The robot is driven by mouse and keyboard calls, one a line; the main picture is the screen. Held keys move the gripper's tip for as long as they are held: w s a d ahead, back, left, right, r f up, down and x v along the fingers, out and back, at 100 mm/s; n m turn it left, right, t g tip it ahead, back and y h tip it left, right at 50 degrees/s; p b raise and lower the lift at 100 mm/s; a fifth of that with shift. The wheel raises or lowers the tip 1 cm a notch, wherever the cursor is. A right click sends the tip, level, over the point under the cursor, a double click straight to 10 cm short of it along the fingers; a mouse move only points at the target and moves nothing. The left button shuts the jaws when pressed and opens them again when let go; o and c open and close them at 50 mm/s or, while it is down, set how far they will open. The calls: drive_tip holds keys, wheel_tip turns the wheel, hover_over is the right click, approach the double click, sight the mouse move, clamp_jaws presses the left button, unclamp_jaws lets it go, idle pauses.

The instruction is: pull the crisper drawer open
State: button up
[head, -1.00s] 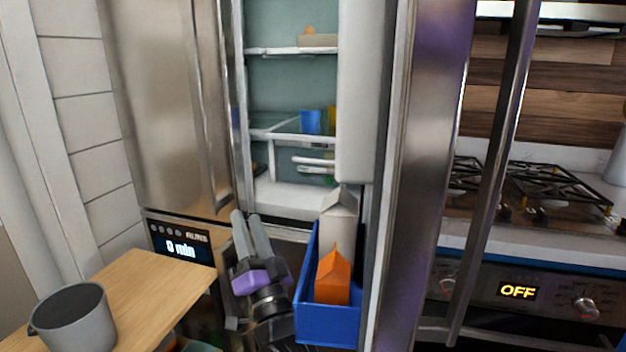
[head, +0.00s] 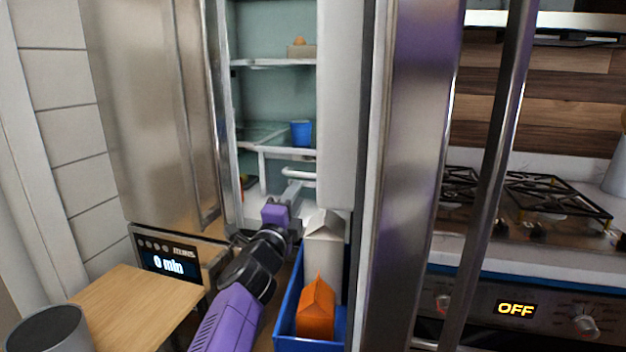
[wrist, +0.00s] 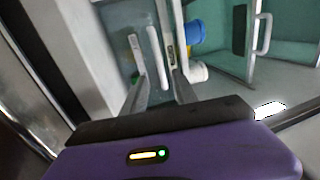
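The crisper drawer sits low in the open fridge. Its pale bar handle (head: 302,173) shows in the head view, just beyond my gripper (head: 293,188). My arm reaches in through the fridge opening from below. In the wrist view, the two grey fingers of my gripper (wrist: 161,84) are apart, and the white bar handle (wrist: 154,55) runs lengthwise into the gap between them. I cannot tell whether either finger touches the bar. The drawer looks shut; my gripper hides part of its front.
A blue bin (head: 280,325) holding a white carton (head: 322,252) and an orange carton (head: 316,308) stands close right of my arm. The open fridge door (head: 415,160) is farther right. A wooden board (head: 140,305) is left.

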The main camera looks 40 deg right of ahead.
sight(308, 177)
drive_tip(key=shift+x, duration=3.9)
clamp_jaws()
